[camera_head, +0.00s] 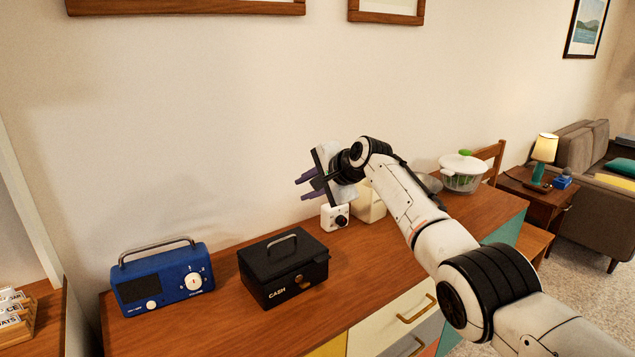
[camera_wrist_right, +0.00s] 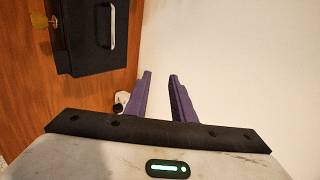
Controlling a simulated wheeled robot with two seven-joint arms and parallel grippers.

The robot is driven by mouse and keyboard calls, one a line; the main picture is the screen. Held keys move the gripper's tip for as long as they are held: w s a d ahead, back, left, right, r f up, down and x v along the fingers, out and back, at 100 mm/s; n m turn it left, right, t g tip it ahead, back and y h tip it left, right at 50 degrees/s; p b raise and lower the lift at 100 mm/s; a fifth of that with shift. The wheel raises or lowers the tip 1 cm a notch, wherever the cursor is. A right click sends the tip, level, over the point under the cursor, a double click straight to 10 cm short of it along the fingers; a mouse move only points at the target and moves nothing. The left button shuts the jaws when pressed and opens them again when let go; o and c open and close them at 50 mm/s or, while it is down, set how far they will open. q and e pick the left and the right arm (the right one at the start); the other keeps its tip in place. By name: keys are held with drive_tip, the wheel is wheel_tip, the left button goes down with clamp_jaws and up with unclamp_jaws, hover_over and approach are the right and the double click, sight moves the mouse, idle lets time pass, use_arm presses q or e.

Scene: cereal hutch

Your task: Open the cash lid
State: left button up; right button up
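The black cash box (camera_head: 284,268) stands on the wooden cabinet top, with its lid (camera_head: 272,249) down. A grey carry handle (camera_head: 283,240) lies on the lid, and a gold clasp and the word CASH show on the front. The wrist view shows the box (camera_wrist_right: 80,45) at the upper left, with its handle (camera_wrist_right: 112,27) and part of the gold clasp (camera_wrist_right: 40,20). My right gripper (camera_head: 303,184) is above and behind the box, near the wall, touching nothing. Its purple fingers (camera_wrist_right: 160,76) are apart with nothing between them. My left gripper is out of view.
A blue radio (camera_head: 163,281) stands left of the box. A small white device with a dark knob (camera_head: 334,218) and a cream object (camera_head: 370,205) stand to the right, partly behind my arm. A salad spinner (camera_head: 461,174) is farther right. Bare wood (camera_head: 365,285) lies right of the box.

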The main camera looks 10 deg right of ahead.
drive_tip(key=b+v, duration=0.1)
drive_tip(key=v, duration=0.9)
idle(0.3)
